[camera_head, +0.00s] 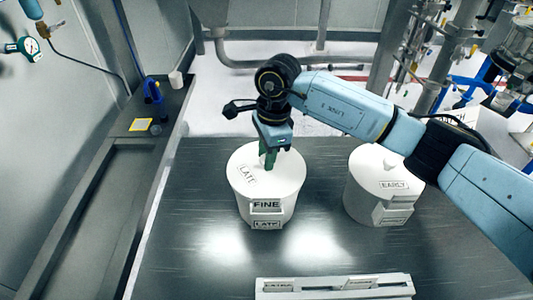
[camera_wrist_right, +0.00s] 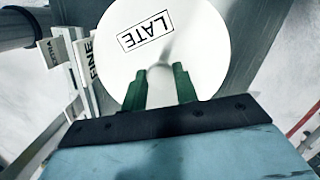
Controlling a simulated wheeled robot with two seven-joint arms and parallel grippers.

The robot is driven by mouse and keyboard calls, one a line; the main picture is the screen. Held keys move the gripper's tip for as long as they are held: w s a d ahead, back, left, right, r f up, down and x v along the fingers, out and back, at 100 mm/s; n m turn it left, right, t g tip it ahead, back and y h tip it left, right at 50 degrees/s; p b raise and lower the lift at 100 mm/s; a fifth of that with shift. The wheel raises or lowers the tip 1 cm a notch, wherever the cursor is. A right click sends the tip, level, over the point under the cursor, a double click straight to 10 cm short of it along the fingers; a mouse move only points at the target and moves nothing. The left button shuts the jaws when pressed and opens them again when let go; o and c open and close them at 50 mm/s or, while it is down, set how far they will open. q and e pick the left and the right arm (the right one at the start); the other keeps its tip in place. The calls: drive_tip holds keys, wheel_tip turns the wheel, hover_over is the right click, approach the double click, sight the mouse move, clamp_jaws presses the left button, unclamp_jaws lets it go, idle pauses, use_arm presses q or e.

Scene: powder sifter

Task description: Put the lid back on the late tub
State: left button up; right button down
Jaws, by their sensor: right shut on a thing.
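The late tub (camera_head: 267,207) is a white round tub near the middle of the table in the head view, with a FINE card and a LATE label on its front. Its white lid (camera_head: 246,184), marked LATE, is on top of the tub's opening; whether it is fully seated I cannot tell. My right gripper (camera_head: 268,160) points down at the lid's centre. In the right wrist view the lid (camera_wrist_right: 196,45) fills the top middle, and the green fingers (camera_wrist_right: 161,88) are shut on its pale knob. My left gripper is not in view.
A white tub marked EARLY (camera_head: 364,190) stands to the right, lid on, partly behind my right arm. A white rack (camera_head: 335,288) with labelled cards lies at the table's front edge. The table (camera_head: 185,225) is clear left of the late tub.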

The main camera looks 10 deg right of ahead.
drive_tip(key=shift+b, duration=0.3)
idle(0.5)
idle(0.4)
drive_tip(key=c, duration=0.5)
unclamp_jaws()
drive_tip(key=shift+r+p, duration=1.55)
drive_tip(key=shift+r, duration=1.95)
drive_tip(key=shift+c, duration=0.5)
clamp_jaws()
drive_tip(key=shift+f, duration=0.2)
